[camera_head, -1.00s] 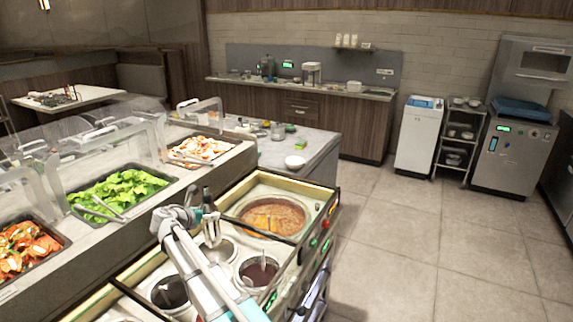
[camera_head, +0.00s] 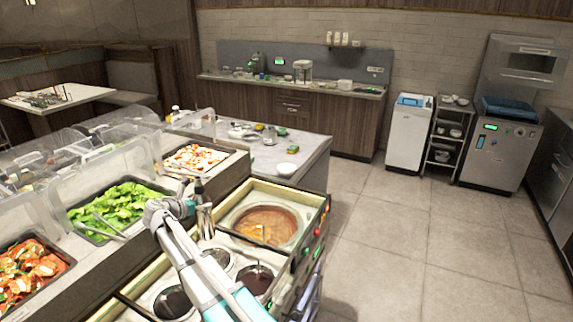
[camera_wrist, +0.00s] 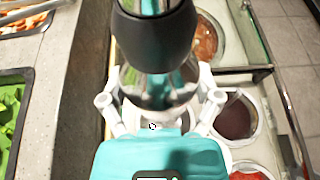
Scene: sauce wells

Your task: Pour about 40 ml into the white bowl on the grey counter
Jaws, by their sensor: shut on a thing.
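A small white bowl (camera_head: 286,169) stands on the grey counter (camera_head: 312,152), beyond the sauce wells. My gripper (camera_head: 199,209) is shut on a steel utensil (camera_head: 205,222) with a dark top, held roughly upright above the wells.
A large well of orange-brown soup (camera_head: 268,223) lies just right of my gripper. A dark red sauce well (camera_head: 256,280) and a nearly black one (camera_head: 173,303) are nearer. Clear guards and trays of lettuce (camera_head: 120,207) are at left. The tiled floor (camera_head: 420,250) at right is free.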

